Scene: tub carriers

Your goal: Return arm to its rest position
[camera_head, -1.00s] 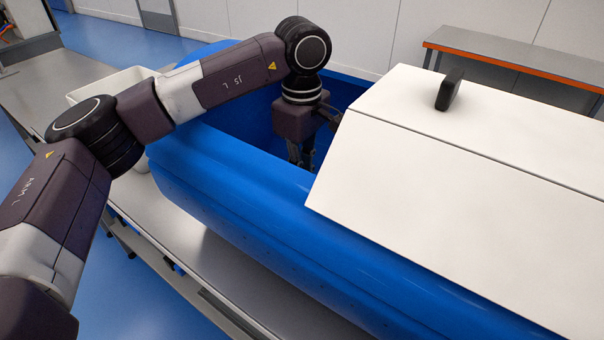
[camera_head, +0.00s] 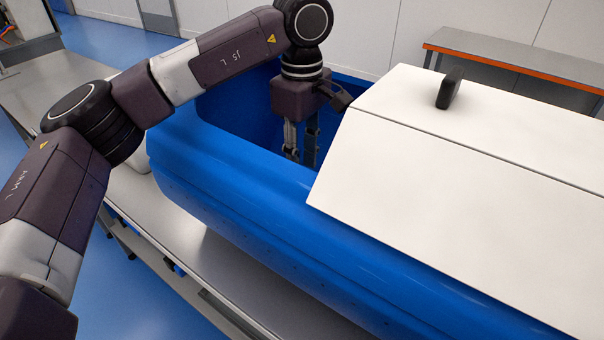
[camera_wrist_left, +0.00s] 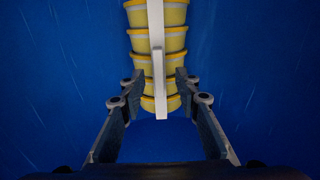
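My left gripper (camera_head: 301,155) points down into the open end of a big blue tub (camera_head: 230,180). Its fingers stand apart, with the tips at or just below the tub's near rim. In the left wrist view the gripper (camera_wrist_left: 158,85) shows two spread fingers. The row lies against blue surfaces and looks apart from the fingers. The head view does not show it. My right gripper is out of view.
A white sloped lid (camera_head: 450,170) with a black handle (camera_head: 450,88) covers the tub's right part, close beside my left gripper. The tub stands on a grey table (camera_head: 190,230). A bench with an orange edge (camera_head: 520,66) stands at the back right.

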